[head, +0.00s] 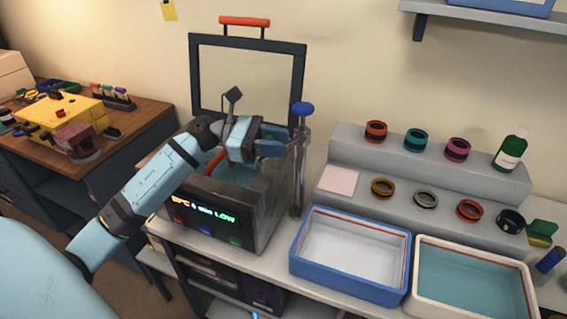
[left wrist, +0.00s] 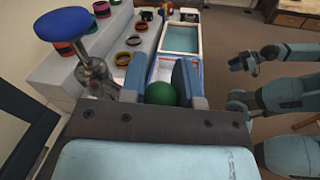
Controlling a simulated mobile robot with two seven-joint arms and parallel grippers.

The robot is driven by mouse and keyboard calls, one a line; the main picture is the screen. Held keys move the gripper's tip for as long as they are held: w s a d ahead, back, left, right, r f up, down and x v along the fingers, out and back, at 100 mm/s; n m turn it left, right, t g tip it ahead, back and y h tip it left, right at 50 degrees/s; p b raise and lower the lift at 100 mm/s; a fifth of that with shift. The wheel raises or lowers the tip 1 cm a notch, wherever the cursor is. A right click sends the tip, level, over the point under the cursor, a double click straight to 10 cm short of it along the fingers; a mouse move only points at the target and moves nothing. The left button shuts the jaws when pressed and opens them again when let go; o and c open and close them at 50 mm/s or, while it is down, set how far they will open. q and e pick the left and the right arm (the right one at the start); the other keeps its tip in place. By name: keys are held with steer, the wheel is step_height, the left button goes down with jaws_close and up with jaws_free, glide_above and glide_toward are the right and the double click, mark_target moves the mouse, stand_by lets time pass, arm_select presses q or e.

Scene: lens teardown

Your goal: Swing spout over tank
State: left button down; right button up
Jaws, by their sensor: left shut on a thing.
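The tap post (head: 298,180) with a blue knob (head: 303,109) stands at the right side of the tank (head: 225,215). The tank is a dark box with a lit display and its framed lid (head: 248,42) is raised. My left gripper (head: 276,146) is beside the post, above the tank's right side. In the left wrist view, the left gripper (left wrist: 161,88) is shut on a green ball grip (left wrist: 161,94), and the blue knob (left wrist: 62,24) is at upper left. The spout is mostly hidden by the gripper. My right gripper (left wrist: 243,62) shows small; its jaw gap is unclear.
A blue-rimmed tray (head: 350,285) and a cream tray (head: 480,305) with teal liquid stand right of the post. A stepped grey rack (head: 345,150) behind them holds several rings and a green bottle (head: 510,149). A wooden desk (head: 145,112) is at left.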

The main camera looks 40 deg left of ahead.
arm_select(q)
steer(key=shift+a+f+m+g+b, duration=0.25)
steer(key=shift+a+m+g+b, duration=0.15)
steer(key=shift+b, duration=0.3)
steer(key=shift+r+g+h, duration=0.1)
steer(key=shift+g+h, duration=0.2)
steer(key=shift+a+r+b, duration=0.1)
steer(key=shift+a+b, duration=0.05)
steer(key=shift+b, duration=0.2)
steer(key=c, duration=0.9)
jaws_free()
steer(key=shift+o, duration=0.2)
